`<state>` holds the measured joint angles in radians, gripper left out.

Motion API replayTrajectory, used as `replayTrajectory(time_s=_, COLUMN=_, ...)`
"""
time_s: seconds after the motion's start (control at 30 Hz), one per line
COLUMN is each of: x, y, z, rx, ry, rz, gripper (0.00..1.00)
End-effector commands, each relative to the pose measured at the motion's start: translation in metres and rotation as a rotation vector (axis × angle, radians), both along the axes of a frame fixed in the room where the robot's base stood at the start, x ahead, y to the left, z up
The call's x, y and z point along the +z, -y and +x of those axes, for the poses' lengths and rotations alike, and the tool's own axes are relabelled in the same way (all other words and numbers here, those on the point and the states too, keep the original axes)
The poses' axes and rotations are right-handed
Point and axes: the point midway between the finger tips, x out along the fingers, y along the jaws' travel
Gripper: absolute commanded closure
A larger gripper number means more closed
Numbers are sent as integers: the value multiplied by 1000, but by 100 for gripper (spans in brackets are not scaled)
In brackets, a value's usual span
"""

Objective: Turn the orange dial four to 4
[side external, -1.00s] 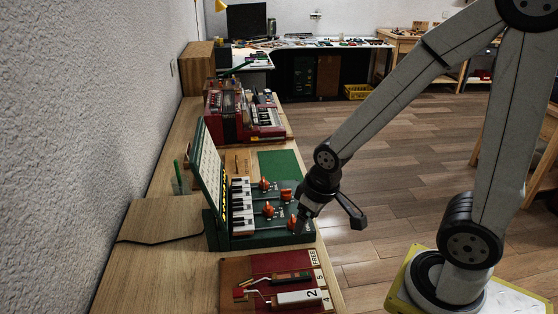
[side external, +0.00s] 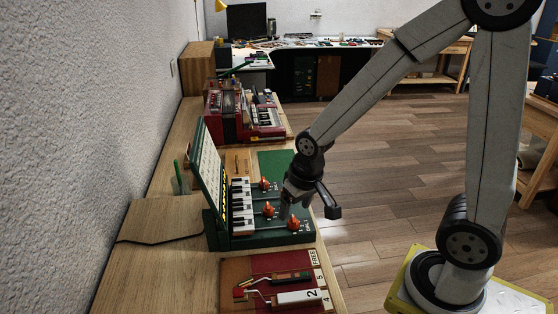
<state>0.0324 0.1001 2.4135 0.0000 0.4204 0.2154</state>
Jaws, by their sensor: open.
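The green piano panel (side external: 272,239) stands on the wooden bench with a row of white and black keys (side external: 241,207). Orange dials sit on it to the right of the keys: a far one (side external: 264,184), a middle one (side external: 268,209) and a near right one (side external: 293,223). Their numbers are too small to read, so I cannot tell which is dial four. My gripper (side external: 288,213) is open and points down over the panel, between the middle dial and the near right dial. It hides the area where another orange dial sits. I cannot see it touching any dial.
A red board (side external: 240,272) with number cards lies in front of the panel. A tilted green lid (side external: 207,165) stands behind the keys. A red keyboard unit (side external: 228,118) stands farther back. A green mat (side external: 280,165) lies beyond the panel.

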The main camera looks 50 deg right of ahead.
Motion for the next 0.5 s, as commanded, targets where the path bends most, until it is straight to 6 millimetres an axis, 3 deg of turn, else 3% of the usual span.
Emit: replayTrajectory(time_s=0.5, x=-3, y=53, z=119, rx=-815, ry=-69, rz=126, gripper=16)
